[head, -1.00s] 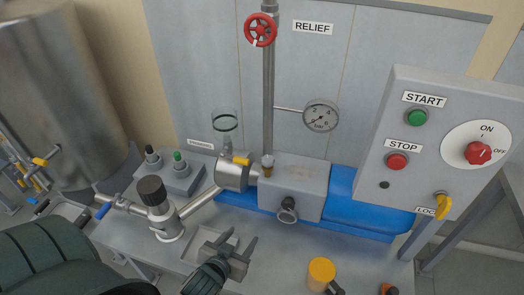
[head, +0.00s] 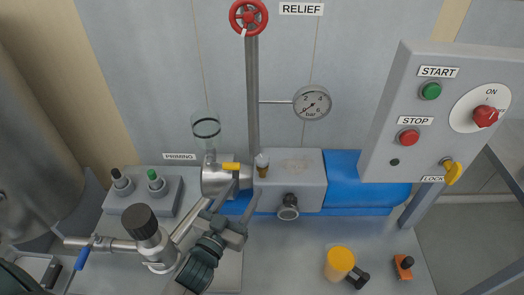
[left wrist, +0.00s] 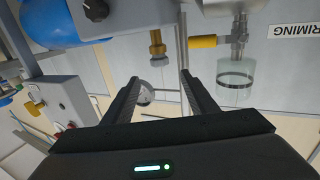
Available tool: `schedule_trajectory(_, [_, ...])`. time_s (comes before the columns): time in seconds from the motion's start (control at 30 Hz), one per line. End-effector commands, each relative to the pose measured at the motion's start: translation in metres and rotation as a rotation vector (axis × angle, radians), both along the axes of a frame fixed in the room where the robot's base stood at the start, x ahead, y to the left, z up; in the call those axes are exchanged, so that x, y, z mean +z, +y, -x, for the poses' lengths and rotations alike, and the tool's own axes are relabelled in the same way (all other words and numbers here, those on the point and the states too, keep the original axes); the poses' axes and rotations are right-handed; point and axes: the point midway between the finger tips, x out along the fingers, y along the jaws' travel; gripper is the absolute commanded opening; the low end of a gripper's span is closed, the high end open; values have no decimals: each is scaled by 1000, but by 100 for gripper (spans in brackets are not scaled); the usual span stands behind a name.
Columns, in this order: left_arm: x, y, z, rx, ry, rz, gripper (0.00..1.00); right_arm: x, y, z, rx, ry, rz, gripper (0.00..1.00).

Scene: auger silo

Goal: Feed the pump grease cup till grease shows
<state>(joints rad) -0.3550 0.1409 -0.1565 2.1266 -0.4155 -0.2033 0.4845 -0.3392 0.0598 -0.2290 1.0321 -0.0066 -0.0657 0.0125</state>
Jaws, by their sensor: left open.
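A small brass cup with a pale top, which looks like the grease cup (head: 262,166), stands upright at the left end of the grey pump block (head: 292,182). In the left wrist view, turned upside down, the brass cup (left wrist: 157,45) lies just beyond the fingertips, roughly between them. My left gripper (head: 244,190) is open and empty, below and left of the cup in the head view and apart from it. Its spread fingers also show in the left wrist view (left wrist: 158,80). Whether grease shows at the cup is too small to tell. My right gripper is out of view.
A yellow-handled valve (head: 231,166) and glass priming cup (head: 206,135) stand close left of the cup. The relief pipe (head: 252,100) rises behind it; a pressure gauge (head: 312,103) hangs right. A yellow container (head: 340,262) stands at the front right. The control box (head: 440,120) is farther right.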

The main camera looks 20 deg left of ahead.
Motion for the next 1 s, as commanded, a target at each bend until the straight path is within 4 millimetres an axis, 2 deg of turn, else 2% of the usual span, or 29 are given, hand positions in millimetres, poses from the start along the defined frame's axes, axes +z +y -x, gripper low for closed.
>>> schedule_trajectory(0.27, [0,0,-1,1,1,0,52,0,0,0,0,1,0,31])
schedule_trajectory(0.47, [1,-1,-11,1,1,-1,52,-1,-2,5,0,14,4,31])
schedule_trajectory(0.77, [2,-6,-51,1,1,-2,52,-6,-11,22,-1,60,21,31])
schedule_trajectory(1.0, [2,-10,-94,1,1,-1,52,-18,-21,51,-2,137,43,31])
